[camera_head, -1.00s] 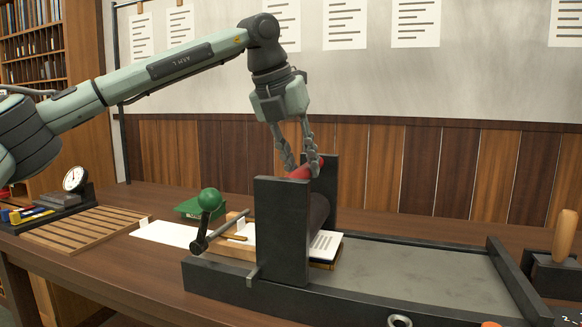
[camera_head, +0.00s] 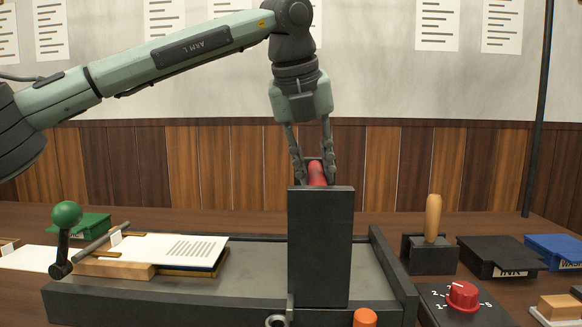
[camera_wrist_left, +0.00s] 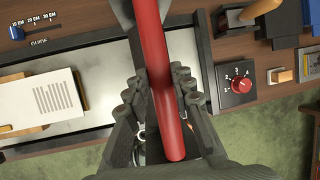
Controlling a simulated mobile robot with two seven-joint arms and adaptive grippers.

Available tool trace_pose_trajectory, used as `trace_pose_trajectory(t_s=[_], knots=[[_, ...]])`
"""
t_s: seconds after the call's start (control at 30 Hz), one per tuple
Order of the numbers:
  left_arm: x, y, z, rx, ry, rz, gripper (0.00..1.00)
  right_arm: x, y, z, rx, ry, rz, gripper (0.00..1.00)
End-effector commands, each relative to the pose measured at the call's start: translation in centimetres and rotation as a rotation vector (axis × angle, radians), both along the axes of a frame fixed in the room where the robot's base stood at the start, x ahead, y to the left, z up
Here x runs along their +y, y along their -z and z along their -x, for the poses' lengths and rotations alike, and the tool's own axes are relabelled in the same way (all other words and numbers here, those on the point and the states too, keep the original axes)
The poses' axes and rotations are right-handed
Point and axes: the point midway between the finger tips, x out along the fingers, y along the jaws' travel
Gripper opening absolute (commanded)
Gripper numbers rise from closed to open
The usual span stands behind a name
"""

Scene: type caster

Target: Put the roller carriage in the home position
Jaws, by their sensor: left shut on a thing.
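The roller carriage (camera_head: 320,245) is a black upright frame with a red handle bar (camera_head: 317,172) on top. It stands on the right part of the press bed (camera_head: 150,299), a little short of the bed's right end wall. My left gripper (camera_head: 314,170) comes down from above and is shut on the red bar. In the left wrist view the red bar (camera_wrist_left: 155,60) runs between the two fingers. The roller itself is hidden behind the near upright. My right gripper is in neither view.
A stack with a printed sheet (camera_head: 185,248) lies on the bed's left part, near a green-knobbed lever (camera_head: 67,214). Right of the bed are a wooden-handled tool (camera_head: 433,218), a red dial (camera_head: 463,295), a black ink box (camera_head: 502,255) and a blue box (camera_head: 556,249). An orange knob (camera_head: 365,317) sits in front.

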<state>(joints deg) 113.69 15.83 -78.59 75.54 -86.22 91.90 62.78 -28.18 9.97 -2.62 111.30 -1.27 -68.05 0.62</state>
Motion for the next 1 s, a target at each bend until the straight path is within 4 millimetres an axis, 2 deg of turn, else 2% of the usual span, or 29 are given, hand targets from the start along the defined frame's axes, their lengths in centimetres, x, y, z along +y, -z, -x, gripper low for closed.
trace_pose_trajectory(t_s=[0.2,0.6,0.63,0.77,1.0], knots=[[-0.84,-0.03,0.08,0.001,0.002,0.000,0.00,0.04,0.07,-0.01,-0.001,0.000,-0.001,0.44],[-1.12,-0.11,0.10,-0.002,0.004,0.005,0.00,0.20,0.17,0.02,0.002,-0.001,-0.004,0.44],[-1.13,-0.11,0.10,-0.002,0.004,0.006,0.27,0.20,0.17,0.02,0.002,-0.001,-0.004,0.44],[-1.08,-0.10,0.09,-0.002,0.003,0.004,0.43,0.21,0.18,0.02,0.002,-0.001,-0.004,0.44],[-0.89,-0.05,0.04,-0.001,0.001,0.001,0.44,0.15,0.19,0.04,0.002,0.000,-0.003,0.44]])
